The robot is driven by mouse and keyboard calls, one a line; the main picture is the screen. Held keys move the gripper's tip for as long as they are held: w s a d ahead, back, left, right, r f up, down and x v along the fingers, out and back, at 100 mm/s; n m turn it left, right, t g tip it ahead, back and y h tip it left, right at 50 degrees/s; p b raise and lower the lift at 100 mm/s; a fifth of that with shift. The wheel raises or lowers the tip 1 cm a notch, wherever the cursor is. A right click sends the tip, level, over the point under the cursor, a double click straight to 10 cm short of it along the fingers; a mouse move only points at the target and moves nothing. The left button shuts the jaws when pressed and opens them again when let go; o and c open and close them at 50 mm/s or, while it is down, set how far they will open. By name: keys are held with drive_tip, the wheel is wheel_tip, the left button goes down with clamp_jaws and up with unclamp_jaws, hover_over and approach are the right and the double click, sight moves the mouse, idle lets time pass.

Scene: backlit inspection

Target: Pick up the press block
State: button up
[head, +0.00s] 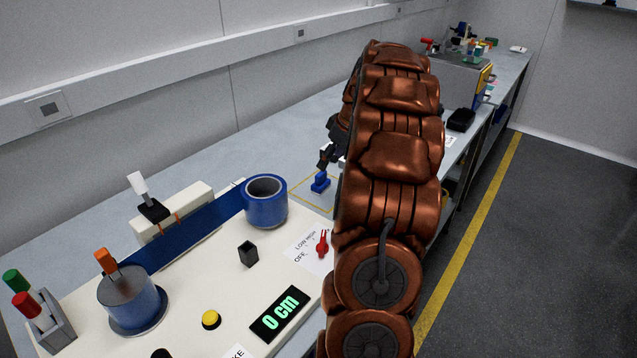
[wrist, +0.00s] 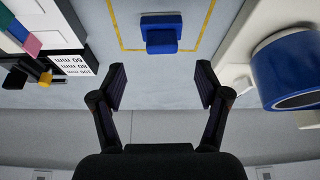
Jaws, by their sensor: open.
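The press block looks to be the small blue block (head: 320,182) standing on the grey bench inside a yellow outline. In the wrist view the blue block (wrist: 161,36) shows near the top, with a wider base and a narrower raised part. My gripper (wrist: 160,80) is open and empty, its two dark fingers spread apart. The block lies beyond the fingertips, roughly centred between them and not touching either. In the head view my gripper (head: 327,158) shows just above and behind the block, partly hidden by my copper-coloured arm.
A white panel (head: 215,300) with a blue tape roll (head: 266,212), a red switch (head: 322,244) and a "0 cm" display (head: 279,314) stands close by. In the wrist view, a labelled white box (wrist: 72,68) is at left and the blue roll (wrist: 290,68) at right.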

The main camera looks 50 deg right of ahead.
sight(321, 173)
drive_tip(key=shift+p+x, duration=0.5)
drive_tip(key=shift+x, duration=0.95)
drive_tip(key=shift+a+p+x, duration=0.2)
drive_tip(key=shift+p+x, duration=0.6)
drive_tip(key=shift+x, duration=1.55)
drive_tip(key=shift+w+r, duration=0.1)
drive_tip(key=shift+w, duration=0.05)
drive_tip(key=shift+c, duration=0.3)
drive_tip(key=c, duration=1.2)
drive_tip(key=shift+c, duration=0.2)
